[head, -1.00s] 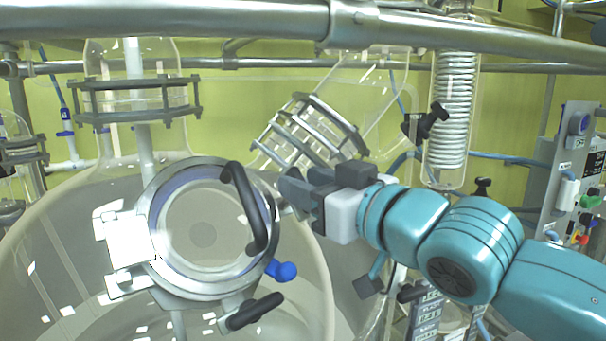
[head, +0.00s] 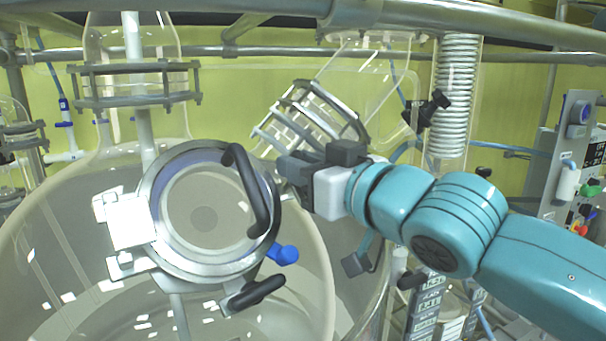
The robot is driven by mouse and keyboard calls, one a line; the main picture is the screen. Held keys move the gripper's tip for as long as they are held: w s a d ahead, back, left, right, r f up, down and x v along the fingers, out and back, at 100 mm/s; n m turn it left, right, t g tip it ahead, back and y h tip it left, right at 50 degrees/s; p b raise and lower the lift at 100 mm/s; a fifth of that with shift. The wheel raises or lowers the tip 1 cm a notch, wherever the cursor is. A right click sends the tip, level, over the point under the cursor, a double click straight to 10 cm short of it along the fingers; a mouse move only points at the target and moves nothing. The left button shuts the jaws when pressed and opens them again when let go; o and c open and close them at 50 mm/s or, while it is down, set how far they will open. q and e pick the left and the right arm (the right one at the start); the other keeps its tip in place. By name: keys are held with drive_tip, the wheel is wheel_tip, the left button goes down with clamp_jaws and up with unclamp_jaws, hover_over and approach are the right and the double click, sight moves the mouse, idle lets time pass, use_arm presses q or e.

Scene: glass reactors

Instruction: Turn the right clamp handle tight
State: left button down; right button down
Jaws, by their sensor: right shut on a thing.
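The round glass lid (head: 204,207) with its metal clamp ring sits on the front of the big glass reactor (head: 305,283). A black arched grip (head: 250,195) crosses the lid's right part. My right gripper (head: 286,172) is at the ring's upper right edge, shut on the right clamp handle, which its fingers largely hide. A second black clamp handle (head: 256,293) at the lower right of the ring is free and points out to the right. A blue knob (head: 284,255) sticks out between them. My left gripper is not in view.
A metal-framed glass flange (head: 315,118) stands close behind my right gripper. A coiled condenser (head: 453,100) and black valve knobs (head: 428,109) are farther right. Metal pipes (head: 280,62) run across the top. A grey control panel (head: 572,165) stands at far right.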

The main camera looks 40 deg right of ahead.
drive_tip(key=m+h+b, duration=0.1)
drive_tip(key=m+b, duration=0.1)
drive_tip(key=b, duration=0.1)
drive_tip(key=m+h+b, duration=0.1)
drive_tip(key=m+b, duration=0.1)
drive_tip(key=b, duration=0.1)
drive_tip(key=m+h+b, duration=0.1)
drive_tip(key=h+b, duration=0.1)
drive_tip(key=b, duration=0.2)
drive_tip(key=shift+w+f+m, duration=0.1)
drive_tip(key=shift+f+m, duration=0.3)
drive_tip(key=m+g+h+b, duration=0.1)
drive_tip(key=m+h, duration=0.1)
drive_tip(key=m, duration=0.1)
drive_tip(key=shift+r+g, duration=0.15)
drive_tip(key=shift+g, duration=0.15)
drive_tip(key=shift+d+m+g+h, duration=0.15)
drive_tip(key=shift+m+g+h, duration=0.55)
drive_tip(key=shift+m, duration=0.8)
drive_tip(key=c, duration=1.1)
unclamp_jaws()
drive_tip(key=shift+w, duration=0.15)
drive_tip(key=shift+d+h, duration=0.1)
drive_tip(key=shift+h, duration=0.2)
